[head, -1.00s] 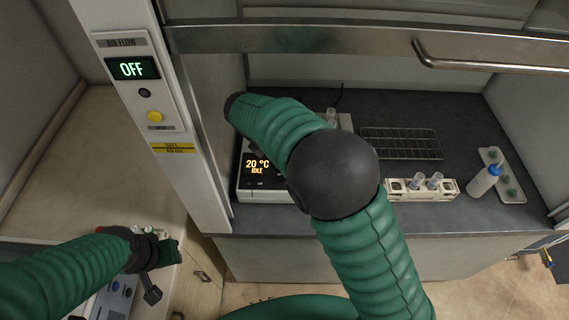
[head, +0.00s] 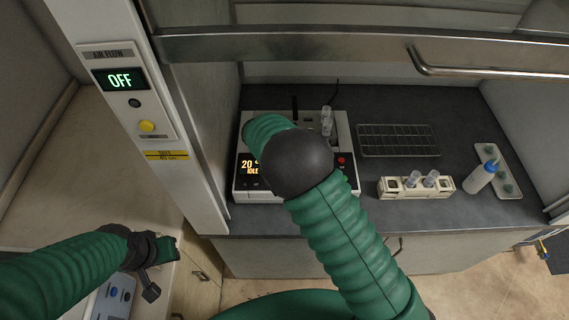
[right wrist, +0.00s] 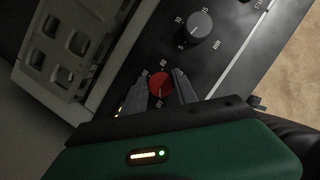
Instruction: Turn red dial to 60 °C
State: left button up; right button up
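The red dial (right wrist: 160,83) shows in the right wrist view on a dark panel, with small scale marks around it. My right gripper (right wrist: 159,92) is open, one finger on each side of the dial. I cannot tell whether the fingers touch it. In the head view my right arm covers much of the front of the heating device (head: 240,185), and the right gripper is hidden. The device's display (head: 249,168) reads 20 and IDLE, partly covered by the arm. My left gripper (head: 166,250) is at the lower left, away from the device; its fingers are unclear.
A grey dial (right wrist: 200,26) marked in minutes sits near the red one. A red spot (head: 342,160) shows on the device's right front. Right of it are a wire rack (head: 398,140), a tube holder (head: 415,187) and a bottle (head: 480,178). The metal sash (head: 330,45) crosses above.

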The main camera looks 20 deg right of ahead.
jog(key=c, duration=0.5)
jog(key=shift+a, duration=0.2)
grip_shut()
